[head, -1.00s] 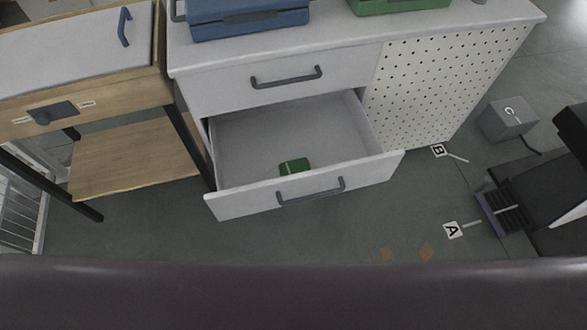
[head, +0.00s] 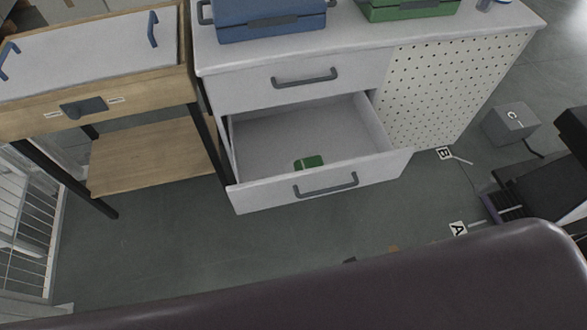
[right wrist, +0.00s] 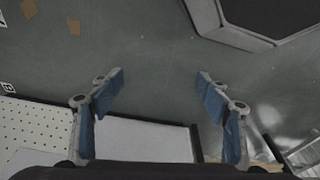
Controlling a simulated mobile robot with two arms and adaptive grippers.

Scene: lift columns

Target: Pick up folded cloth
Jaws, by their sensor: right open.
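A small green item (head: 309,162) lies in the open lower drawer (head: 260,190) of the white cabinet, near its front panel. It may be the folded cloth, but it is too small to tell. My right gripper (right wrist: 160,88) shows in the right wrist view with its blue-padded fingers spread wide. Nothing is between the fingers. Floor and a pale panel lie behind them. The green item does not show in the right wrist view. My left gripper is in neither view.
A blue case (head: 270,20) and a green case (head: 410,9) stand on the cabinet top (head: 350,44). The upper drawer (head: 305,77) is shut. A wooden table (head: 90,60) stands left of the cabinet. A grey box (head: 510,122) is on the floor at right.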

